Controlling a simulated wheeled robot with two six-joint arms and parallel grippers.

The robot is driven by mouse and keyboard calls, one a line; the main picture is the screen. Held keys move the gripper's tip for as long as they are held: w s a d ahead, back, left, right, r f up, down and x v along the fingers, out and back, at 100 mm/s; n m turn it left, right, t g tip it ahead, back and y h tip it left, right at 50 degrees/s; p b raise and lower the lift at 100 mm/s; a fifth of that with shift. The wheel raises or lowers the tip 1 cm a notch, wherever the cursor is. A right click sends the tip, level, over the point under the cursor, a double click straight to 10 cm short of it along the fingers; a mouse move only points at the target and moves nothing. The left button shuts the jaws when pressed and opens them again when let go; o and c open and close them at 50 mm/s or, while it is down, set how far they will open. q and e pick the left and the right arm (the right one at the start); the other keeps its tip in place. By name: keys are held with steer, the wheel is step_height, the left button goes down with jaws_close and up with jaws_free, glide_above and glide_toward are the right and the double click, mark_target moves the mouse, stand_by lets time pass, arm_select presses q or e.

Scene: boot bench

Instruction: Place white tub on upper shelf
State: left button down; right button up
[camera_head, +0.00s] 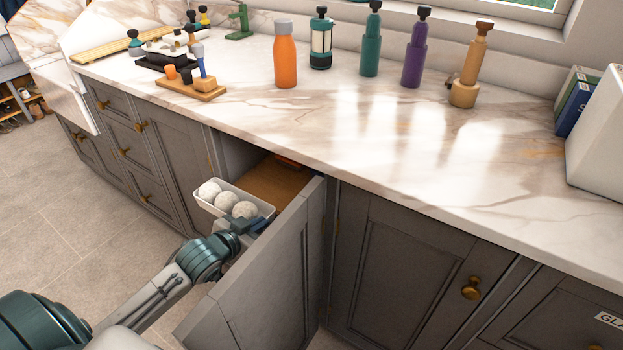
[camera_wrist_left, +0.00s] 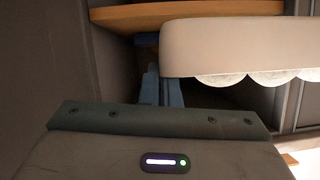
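The white tub (camera_head: 209,207) holds several pale round balls (camera_head: 226,199) and hangs in front of the open cabinet in the head view. My left gripper (camera_head: 252,226) is at the tub's near right end, beside the open door, and appears shut on its wall. In the left wrist view the tub (camera_wrist_left: 235,45) fills the upper right, with the blue fingers (camera_wrist_left: 163,90) at its end; that picture seems inverted, with the balls below the rim. A wooden shelf (camera_head: 272,186) shows inside the cabinet, and a wooden board (camera_wrist_left: 190,13) in the wrist view. My right gripper is out of view.
The open grey cabinet door (camera_head: 275,262) stands close right of my left gripper. The marble countertop (camera_head: 400,150) overhangs the opening. An orange item (camera_head: 288,162) lies at the back of the shelf. Bottles, including an orange one (camera_head: 285,60), stand on the counter.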

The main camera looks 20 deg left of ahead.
arm_select(q)
steer(key=w, duration=0.5)
steer(key=w+d, duration=0.1)
steer(key=w, duration=1.1)
steer(key=shift+d, duration=0.3)
step_height(320, 180, down, 3)
steer(key=shift+f+b, duration=0.2)
steer(key=shift+b, duration=0.15)
steer(key=c, duration=2.1)
jaws_free()
steer(key=shift+s+f, duration=0.1)
steer(key=shift+f, duration=0.05)
steer(key=o, duration=0.4)
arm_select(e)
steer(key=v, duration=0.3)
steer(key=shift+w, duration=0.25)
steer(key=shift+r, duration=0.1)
